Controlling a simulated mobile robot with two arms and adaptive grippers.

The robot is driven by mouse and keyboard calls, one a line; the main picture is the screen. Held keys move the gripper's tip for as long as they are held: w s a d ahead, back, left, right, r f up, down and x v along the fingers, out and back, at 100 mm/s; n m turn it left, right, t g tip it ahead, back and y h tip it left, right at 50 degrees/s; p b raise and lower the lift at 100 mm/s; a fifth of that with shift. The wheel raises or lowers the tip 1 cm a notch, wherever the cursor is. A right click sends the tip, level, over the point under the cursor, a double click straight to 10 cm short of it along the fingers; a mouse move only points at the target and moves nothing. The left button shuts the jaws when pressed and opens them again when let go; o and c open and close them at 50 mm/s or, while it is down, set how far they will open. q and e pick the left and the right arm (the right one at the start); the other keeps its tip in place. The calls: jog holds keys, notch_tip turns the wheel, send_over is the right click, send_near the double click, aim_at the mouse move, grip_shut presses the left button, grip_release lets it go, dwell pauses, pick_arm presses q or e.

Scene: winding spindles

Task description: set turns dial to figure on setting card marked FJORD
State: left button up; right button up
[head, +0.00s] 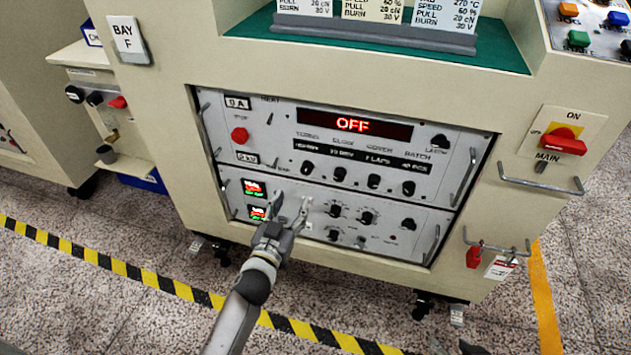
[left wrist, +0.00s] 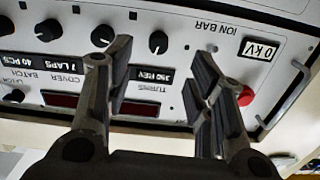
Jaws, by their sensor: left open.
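The turns dial (head: 307,167) is the leftmost black knob in the row under the red OFF display (head: 354,124). In the left wrist view, which is upside down, the turns dial (left wrist: 158,42) stands beside a label reading 350 REV (left wrist: 154,77). My left gripper (head: 289,203) is open and empty in front of the panel, below that knob row. In the left wrist view the turns dial shows in the gap between the fingers of the left gripper (left wrist: 160,60), apart from both. The setting cards (head: 380,10) stand on top; their headings are cut off, so FJORD is not readable.
More knobs, such as the batch knob (head: 408,188), sit to the right. A red stop button (head: 239,135) is at left. Metal handles (head: 464,170) jut out at the panel sides. A red main switch (head: 563,142) is far right. Dark shapes at the bottom right edge may be my right gripper.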

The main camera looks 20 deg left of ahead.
aim_at(305, 172)
pick_arm(q)
jog(key=w, duration=0.3)
jog(key=w+b, duration=0.1)
jog(key=w, duration=0.3)
jog(key=w+r+b, duration=0.1)
jog(key=w, duration=0.2)
jog(key=shift+w+d, duration=0.2)
jog(key=shift+w, duration=0.4)
pick_arm(e)
jog(key=w+a+r+t+y, duration=0.2)
jog(key=w+a+r+t, duration=0.1)
jog(key=w+r+t, duration=0.3)
jog(key=shift+w+r+t, duration=0.4)
jog(key=shift+w+r, duration=0.9)
jog(key=shift+r, duration=0.3)
pick_arm(q)
jog(key=shift+c, duration=0.3)
pick_arm(e)
jog(key=shift+a, duration=0.1)
pick_arm(q)
jog(key=c, duration=1)
